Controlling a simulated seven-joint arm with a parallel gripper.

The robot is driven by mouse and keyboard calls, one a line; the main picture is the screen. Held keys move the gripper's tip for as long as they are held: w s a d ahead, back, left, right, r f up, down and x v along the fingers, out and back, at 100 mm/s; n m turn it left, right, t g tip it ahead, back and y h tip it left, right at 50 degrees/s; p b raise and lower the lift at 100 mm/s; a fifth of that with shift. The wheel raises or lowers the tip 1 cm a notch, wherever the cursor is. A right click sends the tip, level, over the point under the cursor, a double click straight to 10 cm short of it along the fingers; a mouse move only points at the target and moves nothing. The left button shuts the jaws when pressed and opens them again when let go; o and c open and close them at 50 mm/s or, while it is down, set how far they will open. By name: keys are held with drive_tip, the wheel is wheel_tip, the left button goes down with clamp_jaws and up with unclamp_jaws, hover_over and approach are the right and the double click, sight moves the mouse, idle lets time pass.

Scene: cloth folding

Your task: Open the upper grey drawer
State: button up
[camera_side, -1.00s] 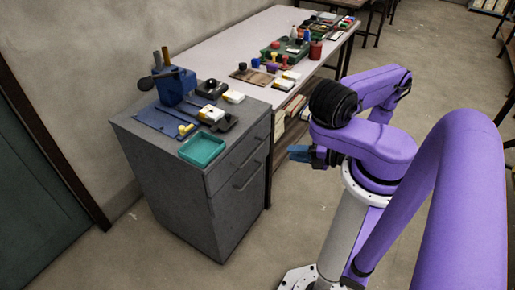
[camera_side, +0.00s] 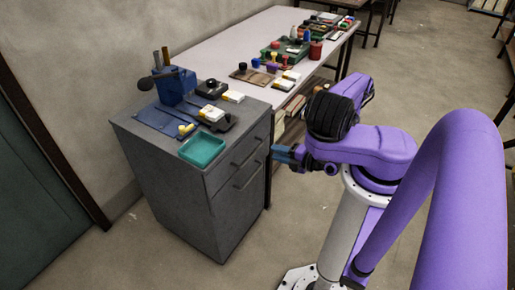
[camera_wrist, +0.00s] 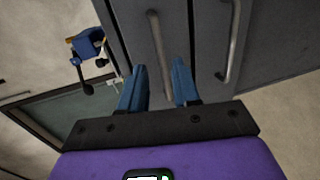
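The grey cabinet (camera_side: 170,190) has an upper drawer (camera_side: 228,166) with a bar handle (camera_side: 246,155); the drawer is shut. In the wrist view, the upper handle (camera_wrist: 156,45) lines up between my two blue fingers. The lower handle (camera_wrist: 234,40) is to its right. My gripper (camera_side: 277,153) is open and empty; in the side view it is just right of the cabinet front, apparently short of the handle. In the wrist view, the fingertips (camera_wrist: 159,66) are spread apart on either side of the handle's line. I cannot tell the exact distance.
A long table (camera_side: 220,48) with stamps and a green tray (camera_side: 282,49) adjoins the cabinet behind. The floor in front of the cabinet is clear.

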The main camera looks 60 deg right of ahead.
sight(258, 147)
drive_tip(key=x, duration=0.9)
drive_tip(key=shift+w, duration=0.15)
clamp_jaws()
